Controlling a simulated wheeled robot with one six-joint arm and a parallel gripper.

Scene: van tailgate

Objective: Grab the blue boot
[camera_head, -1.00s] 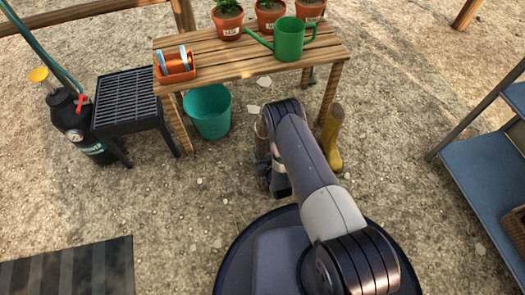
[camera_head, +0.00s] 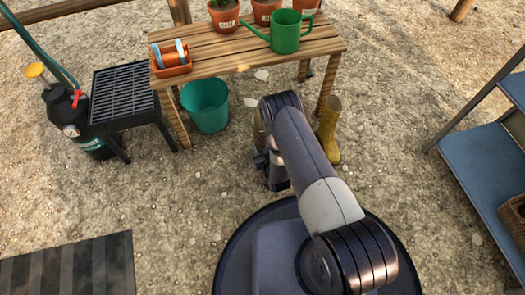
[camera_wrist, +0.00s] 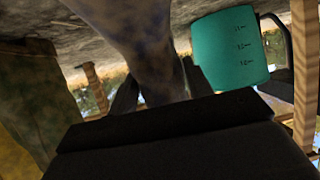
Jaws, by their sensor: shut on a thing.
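In the wrist view a dull grey-blue, muddy boot shaft (camera_wrist: 145,40) stands between the dark fingers of my gripper (camera_wrist: 160,88). It looks like the blue boot, though shadow dulls its colour and its far end is out of view. My gripper is shut on it. In the head view my gripper (camera_head: 270,168) is low, just in front of the wooden bench; my own arm hides most of the held boot there. A yellow boot (camera_head: 329,135) stands upright right of my arm.
A teal bucket (camera_head: 206,105) stands under the bench (camera_head: 225,62), left of my gripper; it also shows in the wrist view (camera_wrist: 228,48). An olive-green thing (camera_wrist: 30,100) is close at the wrist view's left. A black stand (camera_head: 125,97) is at left, blue shelves (camera_head: 490,165) at right.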

